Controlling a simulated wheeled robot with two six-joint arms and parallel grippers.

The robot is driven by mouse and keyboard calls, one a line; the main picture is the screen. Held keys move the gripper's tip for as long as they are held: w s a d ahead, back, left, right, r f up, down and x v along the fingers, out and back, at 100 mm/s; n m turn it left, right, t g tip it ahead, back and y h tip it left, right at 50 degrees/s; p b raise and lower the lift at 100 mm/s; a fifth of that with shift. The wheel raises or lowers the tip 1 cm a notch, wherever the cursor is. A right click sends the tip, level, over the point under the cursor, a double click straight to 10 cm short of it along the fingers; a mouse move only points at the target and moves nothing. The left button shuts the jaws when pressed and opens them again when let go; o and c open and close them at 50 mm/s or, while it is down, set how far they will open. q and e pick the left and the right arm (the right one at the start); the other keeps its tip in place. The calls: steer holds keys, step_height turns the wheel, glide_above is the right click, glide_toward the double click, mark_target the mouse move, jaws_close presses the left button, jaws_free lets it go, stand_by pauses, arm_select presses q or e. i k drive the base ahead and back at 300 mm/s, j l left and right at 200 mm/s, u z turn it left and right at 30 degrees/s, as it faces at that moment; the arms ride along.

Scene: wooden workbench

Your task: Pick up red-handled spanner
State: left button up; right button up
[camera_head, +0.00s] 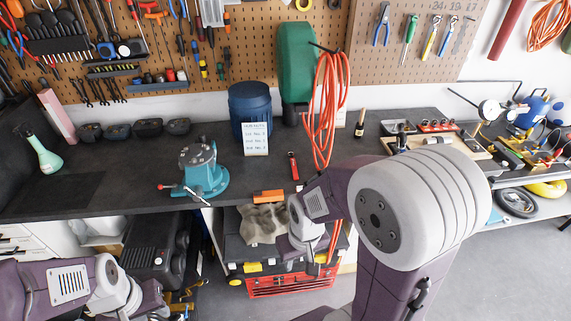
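A slim tool with a red handle (293,163) lies on the dark workbench, right of the blue drum and left of the hanging orange-red cable. It looks like the red-handled spanner, but it is too small to be sure. My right gripper (314,258) hangs below the bench's front edge, in front of the tool and apart from it. My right arm partly covers it, and its fingers are too small to read. My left arm comes in at the lower left, low in front of the bench. Its gripper fingers cannot be made out.
A teal vise (203,172) stands near the bench's front edge, with an orange block (268,196) to its right. A blue drum (250,105) with a white label stands behind. A cloth (262,222) and red toolbox (290,284) are below. Bench left of the vise is clear.

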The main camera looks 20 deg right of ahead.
mark_target(293, 162)
steer(key=i, duration=0.45)
steer(key=z, duration=1.1)
